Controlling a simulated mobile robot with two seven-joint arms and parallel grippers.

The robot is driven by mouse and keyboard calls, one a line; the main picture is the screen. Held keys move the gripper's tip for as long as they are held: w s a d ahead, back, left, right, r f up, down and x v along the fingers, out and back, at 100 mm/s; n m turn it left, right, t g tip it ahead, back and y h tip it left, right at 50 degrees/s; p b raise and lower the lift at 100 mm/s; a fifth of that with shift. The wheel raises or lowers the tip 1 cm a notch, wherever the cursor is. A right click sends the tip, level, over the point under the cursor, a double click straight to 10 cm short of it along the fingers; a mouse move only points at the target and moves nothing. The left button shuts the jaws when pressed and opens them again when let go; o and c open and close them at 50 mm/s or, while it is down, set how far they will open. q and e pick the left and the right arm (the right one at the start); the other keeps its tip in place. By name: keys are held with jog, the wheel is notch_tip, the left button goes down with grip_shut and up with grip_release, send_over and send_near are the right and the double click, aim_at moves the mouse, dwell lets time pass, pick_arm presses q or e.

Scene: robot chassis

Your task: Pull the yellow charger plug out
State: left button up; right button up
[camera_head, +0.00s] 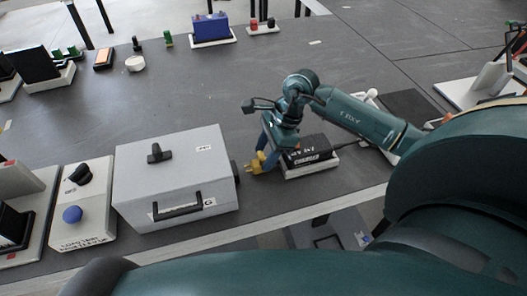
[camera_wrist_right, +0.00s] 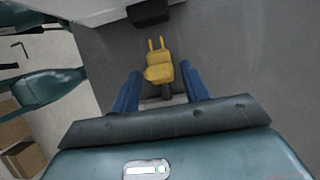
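The yellow charger plug (camera_head: 257,163) is just right of the grey box (camera_head: 170,178) in the head view. In the right wrist view the plug (camera_wrist_right: 158,69) shows its two bare prongs, which point toward a black block (camera_wrist_right: 149,12) and are clear of it. My right gripper (camera_head: 267,148) is over the plug. In the wrist view its blue fingers (camera_wrist_right: 160,84) stand either side of the plug, with a gap on both sides, so it looks open. The fingers partly hide the plug in the head view. My left gripper is not in view.
A black device on a white base (camera_head: 309,160) stands close right of the plug. A blue box (camera_head: 211,27) and small items are at the back. The middle of the grey table (camera_head: 190,95) is clear.

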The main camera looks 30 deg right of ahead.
jog(key=shift+o, duration=0.6)
jog(key=shift+a, duration=0.1)
jog(key=shift+r, duration=0.3)
jog(key=v, duration=1.2)
jog(key=shift+d+r+b, duration=0.2)
jog(key=shift+d+b, duration=0.1)
jog(key=shift+b, duration=0.15)
jog(key=shift+s, duration=0.15)
